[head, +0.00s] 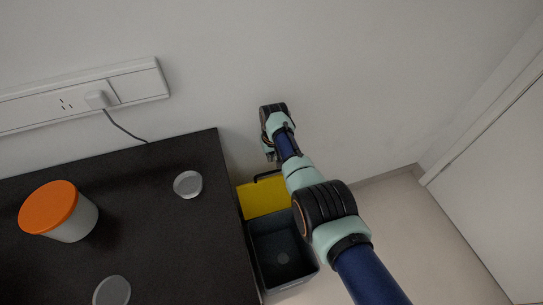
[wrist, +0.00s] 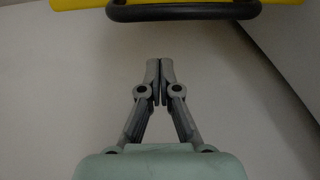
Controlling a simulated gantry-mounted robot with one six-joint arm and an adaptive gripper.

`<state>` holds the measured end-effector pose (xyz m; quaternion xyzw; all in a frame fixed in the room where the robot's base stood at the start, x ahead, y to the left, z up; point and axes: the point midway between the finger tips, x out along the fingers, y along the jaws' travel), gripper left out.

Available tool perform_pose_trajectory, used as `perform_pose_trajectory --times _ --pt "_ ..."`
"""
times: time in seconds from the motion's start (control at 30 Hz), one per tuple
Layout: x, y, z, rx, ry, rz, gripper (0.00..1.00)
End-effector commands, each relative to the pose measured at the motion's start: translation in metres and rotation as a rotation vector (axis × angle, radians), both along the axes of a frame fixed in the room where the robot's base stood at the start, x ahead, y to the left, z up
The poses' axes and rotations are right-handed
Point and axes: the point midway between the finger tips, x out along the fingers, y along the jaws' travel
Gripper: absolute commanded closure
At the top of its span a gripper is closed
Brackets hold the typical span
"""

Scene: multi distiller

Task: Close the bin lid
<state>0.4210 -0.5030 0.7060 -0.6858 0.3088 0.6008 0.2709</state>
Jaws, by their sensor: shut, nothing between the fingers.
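The bin (head: 283,254) is a dark open box on the floor at the right side of the black table in the head view. Its yellow lid (head: 263,197) is raised at the bin's far side, toward the wall, and has a black handle loop on its edge. In the wrist view the lid's yellow edge (wrist: 80,4) and black handle (wrist: 185,11) cross the top. My gripper (wrist: 160,64) is shut and empty, with its fingertips below the handle in that picture and apart from it. In the head view my arm hides part of the gripper.
The black table (head: 150,245) holds an orange-lidded container (head: 75,225) and two clear round pieces. A wall socket strip (head: 85,95) with a plug and cord is behind it. The white wall is close to my arm; floor at right is clear.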

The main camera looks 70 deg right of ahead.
Motion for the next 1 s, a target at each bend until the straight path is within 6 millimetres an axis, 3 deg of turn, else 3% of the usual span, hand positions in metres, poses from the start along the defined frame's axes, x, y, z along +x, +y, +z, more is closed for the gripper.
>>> perform_pose_trajectory --times 0.03,0.1,0.5,1.0 --pt "0.0 0.0 -0.017 0.001 0.001 0.0 1.0" --pt "-0.002 0.003 -0.005 -0.001 -0.001 0.0 1.0" --pt "-0.023 0.026 0.0 0.0 0.0 0.0 1.0" --pt "-0.027 0.029 0.001 -0.001 -0.001 -0.001 1.0"
